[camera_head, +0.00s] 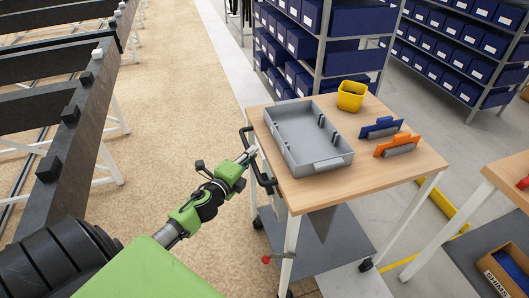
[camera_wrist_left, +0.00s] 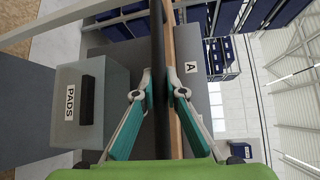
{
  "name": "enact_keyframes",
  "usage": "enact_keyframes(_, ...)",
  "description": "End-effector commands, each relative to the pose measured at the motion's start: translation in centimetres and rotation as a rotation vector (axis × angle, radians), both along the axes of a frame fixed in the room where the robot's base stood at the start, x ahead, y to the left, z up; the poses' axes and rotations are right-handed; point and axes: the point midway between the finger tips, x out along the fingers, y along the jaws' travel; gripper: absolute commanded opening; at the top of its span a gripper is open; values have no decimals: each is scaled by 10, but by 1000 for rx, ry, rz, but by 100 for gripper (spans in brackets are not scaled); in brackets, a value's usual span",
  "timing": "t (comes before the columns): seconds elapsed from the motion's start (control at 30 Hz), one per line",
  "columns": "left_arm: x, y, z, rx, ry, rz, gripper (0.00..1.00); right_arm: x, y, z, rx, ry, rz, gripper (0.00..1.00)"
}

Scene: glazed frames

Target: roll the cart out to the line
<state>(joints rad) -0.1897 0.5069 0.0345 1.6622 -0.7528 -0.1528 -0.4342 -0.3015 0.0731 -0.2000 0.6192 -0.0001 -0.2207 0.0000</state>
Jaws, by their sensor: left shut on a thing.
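The cart (camera_head: 405,168) has a wooden top, white legs, a grey lower shelf and casters. Its black handle (camera_head: 268,184) runs along its left side. My left gripper (camera_head: 250,156) is at this handle, beside the left edge of the top. In the left wrist view, the teal fingers of my left gripper (camera_wrist_left: 162,90) are shut on the dark handle bar (camera_wrist_left: 159,35), one finger on each side. A red knob (camera_head: 266,259) sticks out low on the cart's near left side. My right gripper is not in view.
On the cart are a grey tray (camera_head: 333,163), a yellow bin (camera_head: 351,95), and blue (camera_head: 381,126) and orange (camera_head: 398,146) tools. Another table (camera_head: 510,180) stands close at right. Shelves with blue bins (camera_head: 354,62) stand behind. Dark beams (camera_head: 62,150) stand left; tan floor (camera_head: 180,100) between is clear.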

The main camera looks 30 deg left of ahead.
Motion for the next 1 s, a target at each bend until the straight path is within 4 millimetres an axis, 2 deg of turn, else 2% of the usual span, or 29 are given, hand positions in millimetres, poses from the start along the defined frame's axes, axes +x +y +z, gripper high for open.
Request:
enact_keyframes(0.03,-12,9,-5,1,10,5,0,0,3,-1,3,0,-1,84)
enact_keyframes(0.2,-42,32,-5,0,8,6,0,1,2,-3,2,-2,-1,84)
enact_keyframes(0.5,-82,64,-4,0,6,6,0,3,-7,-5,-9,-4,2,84)
enact_keyframes(0.7,-95,74,-2,-1,4,4,0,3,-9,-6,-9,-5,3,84)
enact_keyframes(1.0,-98,77,-2,0,3,4,0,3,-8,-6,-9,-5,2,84)
